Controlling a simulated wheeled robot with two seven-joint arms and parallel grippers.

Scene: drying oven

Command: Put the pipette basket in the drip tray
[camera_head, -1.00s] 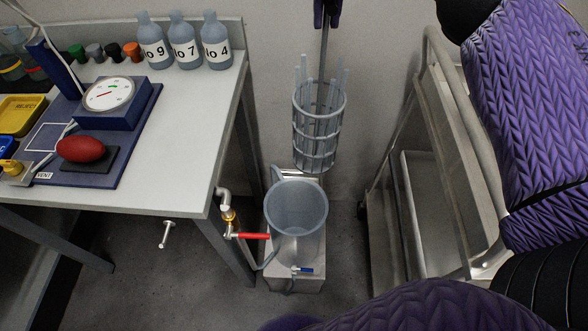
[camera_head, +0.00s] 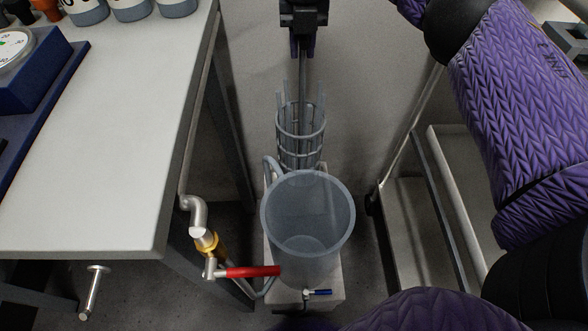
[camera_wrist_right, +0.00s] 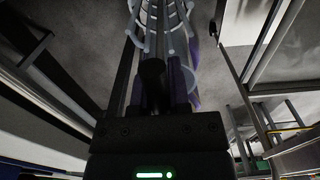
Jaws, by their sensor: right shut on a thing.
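The pipette basket (camera_head: 300,137) is a grey, see-through wire cylinder with a long upright rod handle. It hangs upright near the back rim of the clear cylindrical vessel (camera_head: 308,225); I cannot tell whether its bottom is behind or above that rim. My right gripper (camera_head: 303,48) is shut on the rod at the top of the view. In the right wrist view the basket (camera_wrist_right: 162,20) extends away from the gripper (camera_wrist_right: 165,95). A metal tray-like shelf (camera_head: 410,205) sits on the cart at right; I cannot tell whether it is the drip tray. My left gripper is out of view.
The workbench (camera_head: 120,130) with bottles and a dial device stands at left. A brass tap with a red lever (camera_head: 250,271) juts out beside the vessel, which stands on a pale block with a blue-handled valve (camera_head: 318,292). The wall is close behind the basket.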

